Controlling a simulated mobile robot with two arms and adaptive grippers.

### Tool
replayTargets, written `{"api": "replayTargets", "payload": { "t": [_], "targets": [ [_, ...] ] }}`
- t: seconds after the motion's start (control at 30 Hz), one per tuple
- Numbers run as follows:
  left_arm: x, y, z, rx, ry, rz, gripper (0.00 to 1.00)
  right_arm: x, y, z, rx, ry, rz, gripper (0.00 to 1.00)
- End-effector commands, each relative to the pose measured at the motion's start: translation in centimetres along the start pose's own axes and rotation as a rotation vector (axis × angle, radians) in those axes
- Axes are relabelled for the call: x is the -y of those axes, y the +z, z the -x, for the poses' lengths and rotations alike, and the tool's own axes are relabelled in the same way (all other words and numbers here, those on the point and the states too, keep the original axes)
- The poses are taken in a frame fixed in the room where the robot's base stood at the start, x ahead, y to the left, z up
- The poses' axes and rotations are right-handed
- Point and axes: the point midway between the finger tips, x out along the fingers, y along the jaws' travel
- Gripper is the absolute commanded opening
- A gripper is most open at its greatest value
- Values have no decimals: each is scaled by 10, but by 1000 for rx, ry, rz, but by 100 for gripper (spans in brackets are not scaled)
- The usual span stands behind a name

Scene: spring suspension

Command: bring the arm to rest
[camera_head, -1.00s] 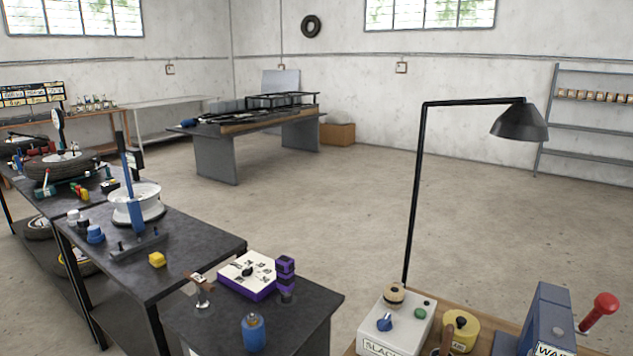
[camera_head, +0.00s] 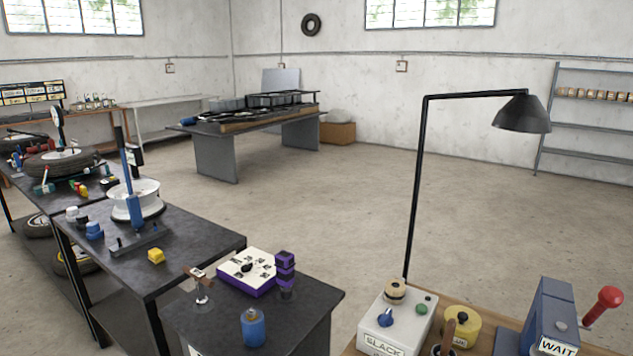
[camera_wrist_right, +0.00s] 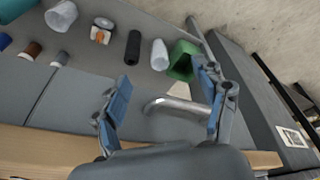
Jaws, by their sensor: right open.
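My right gripper (camera_wrist_right: 165,92) shows in the right wrist view with its two blue-padded fingers spread wide apart. Nothing is held between the fingers. A bent grey metal bar (camera_wrist_right: 178,103) lies beyond and between them; I cannot tell its exact distance from the fingers. A green open container (camera_wrist_right: 183,60) is beyond the right-hand finger in the picture. Neither arm shows in the head view, and my left gripper is in no view.
The wrist view shows a grey surface with a black cylinder (camera_wrist_right: 133,47), a pale cylinder (camera_wrist_right: 159,55) and a wooden edge (camera_wrist_right: 45,143). The head view shows a lamp (camera_head: 522,114), a WAIT block (camera_head: 553,315) and a black table (camera_head: 315,300). The middle floor is clear.

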Motion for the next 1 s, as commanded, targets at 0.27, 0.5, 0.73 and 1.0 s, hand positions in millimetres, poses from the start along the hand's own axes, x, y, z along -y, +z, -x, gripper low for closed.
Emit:
{"api": "replayTargets", "payload": {
  "t": [0.27, 0.5, 0.73, 1.0],
  "targets": [
    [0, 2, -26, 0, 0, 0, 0, 7, 62, -145, 61, -8, 10, 72],
    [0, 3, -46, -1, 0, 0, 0, 12, 152, -249, 112, -14, 22, 72],
    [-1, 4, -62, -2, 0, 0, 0, 13, 244, -305, 154, -18, 33, 72],
    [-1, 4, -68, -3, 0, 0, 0, 13, 294, -319, 174, -19, 39, 72]
  ]
}}
